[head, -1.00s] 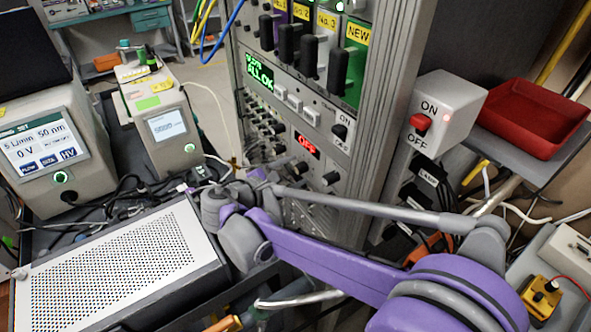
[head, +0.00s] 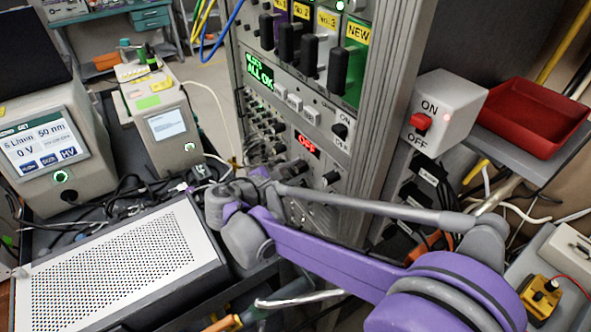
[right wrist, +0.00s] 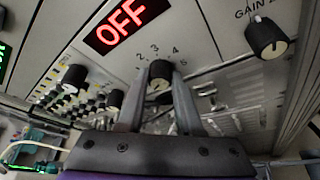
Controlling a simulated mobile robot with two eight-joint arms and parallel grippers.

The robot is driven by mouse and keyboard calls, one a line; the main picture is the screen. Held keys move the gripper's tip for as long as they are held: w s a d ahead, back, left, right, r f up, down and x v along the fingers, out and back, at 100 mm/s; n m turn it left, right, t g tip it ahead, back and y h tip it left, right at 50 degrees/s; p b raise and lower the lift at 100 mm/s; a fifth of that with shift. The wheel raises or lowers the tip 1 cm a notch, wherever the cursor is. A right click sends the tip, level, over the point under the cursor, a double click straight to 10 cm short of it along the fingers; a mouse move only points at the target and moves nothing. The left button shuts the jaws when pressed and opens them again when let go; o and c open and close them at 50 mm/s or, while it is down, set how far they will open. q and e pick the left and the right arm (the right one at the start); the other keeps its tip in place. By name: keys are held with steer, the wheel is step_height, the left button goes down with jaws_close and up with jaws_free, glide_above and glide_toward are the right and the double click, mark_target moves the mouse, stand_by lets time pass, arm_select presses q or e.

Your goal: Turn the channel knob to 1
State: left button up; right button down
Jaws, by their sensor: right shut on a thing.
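The channel knob (right wrist: 160,72) is a small black knob with a pale mark, on the grey rack panel below the lit red OFF display (right wrist: 122,24). The digits 2, 3, 4 and 5 show around it in the right wrist view; where its mark points is hard to tell. My right gripper (right wrist: 158,92) is shut on this knob, one finger on each side. In the head view my right arm reaches left to the rack, and its wrist hides the knob and fingertips. My left gripper is in neither view.
A gain knob (right wrist: 267,38) sits right of the channel knob, with smaller knobs (right wrist: 74,78) to the left. A white switch box (head: 447,110) and a red tray (head: 533,117) stand right of the rack. A perforated white-topped box (head: 115,262) lies left of my arm.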

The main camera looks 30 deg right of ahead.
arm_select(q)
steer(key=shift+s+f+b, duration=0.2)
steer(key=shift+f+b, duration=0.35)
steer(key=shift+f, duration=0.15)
arm_select(e)
steer(key=m+t, duration=0.1)
steer(key=m, duration=0.2)
steer(key=shift+s+f+t+h, duration=0.1)
steer(key=shift+f+t+h, duration=0.1)
steer(key=shift+t+h, duration=0.2)
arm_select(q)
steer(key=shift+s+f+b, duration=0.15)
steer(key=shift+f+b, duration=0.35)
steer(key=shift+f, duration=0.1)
arm_select(e)
steer(key=shift+m+t+h, duration=0.5)
steer(key=shift+m+t, duration=0.1)
steer(key=shift+m, duration=1.3)
steer(key=c, duration=0.6)
jaws_free()
steer(key=shift+a, duration=0.15)
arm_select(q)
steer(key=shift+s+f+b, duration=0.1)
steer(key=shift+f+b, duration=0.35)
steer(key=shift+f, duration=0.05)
arm_select(e)
steer(key=v, duration=1)
steer(key=shift+s+a, duration=0.2)
